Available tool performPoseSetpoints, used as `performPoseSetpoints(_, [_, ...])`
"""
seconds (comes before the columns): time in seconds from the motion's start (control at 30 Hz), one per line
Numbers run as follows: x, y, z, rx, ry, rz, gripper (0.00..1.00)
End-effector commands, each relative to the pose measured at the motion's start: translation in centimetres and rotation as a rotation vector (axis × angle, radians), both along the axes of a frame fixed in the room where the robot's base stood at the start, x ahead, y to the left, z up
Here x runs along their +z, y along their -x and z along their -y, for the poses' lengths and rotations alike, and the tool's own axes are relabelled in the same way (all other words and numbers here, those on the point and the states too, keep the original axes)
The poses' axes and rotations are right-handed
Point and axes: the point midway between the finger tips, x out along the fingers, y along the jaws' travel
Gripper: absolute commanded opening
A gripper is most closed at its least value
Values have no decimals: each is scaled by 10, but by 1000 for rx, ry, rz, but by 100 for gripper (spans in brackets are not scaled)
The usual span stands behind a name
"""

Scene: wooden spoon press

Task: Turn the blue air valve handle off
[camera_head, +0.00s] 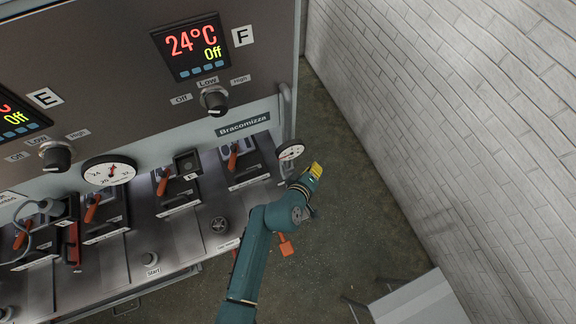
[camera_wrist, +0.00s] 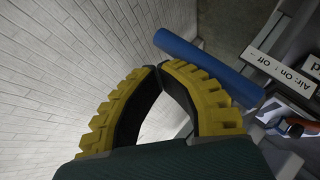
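The blue air valve handle (camera_wrist: 210,66) shows in the wrist view as a long blue bar. It slants from the upper middle down to the right, and part passes behind my right-hand finger. My gripper (camera_wrist: 158,68) has yellow ribbed fingers with black pads. Their tips come together with nothing visible between them. The handle lies beside and beyond the right-hand finger; I cannot tell whether they touch. In the head view my gripper (camera_head: 315,170) is just right of the machine's corner, and the handle cannot be made out. An "Air: On : Off" label (camera_wrist: 281,66) appears upside down beside the handle.
The press panel (camera_head: 130,50) with knobs, gauges and orange-handled levers (camera_head: 233,158) fills the left. A small gauge (camera_head: 290,151) is close to my gripper. A white brick wall (camera_head: 470,90) stands right, with open floor between. A pale box-like object (camera_head: 420,300) is at lower right.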

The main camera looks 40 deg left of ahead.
Motion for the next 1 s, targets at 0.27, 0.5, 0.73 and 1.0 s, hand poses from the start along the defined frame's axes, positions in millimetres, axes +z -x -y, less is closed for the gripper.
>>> performPoseSetpoints(0.27, [52, -1, 2, -8, -1, 0, 0])
performPoseSetpoints(0.5, [98, 14, 31, -7, -3, 3, 0])
performPoseSetpoints(0.73, [120, 21, 44, -4, -2, 3, 0])
performPoseSetpoints(1.0, [122, 21, 44, -3, -2, 2, 0])
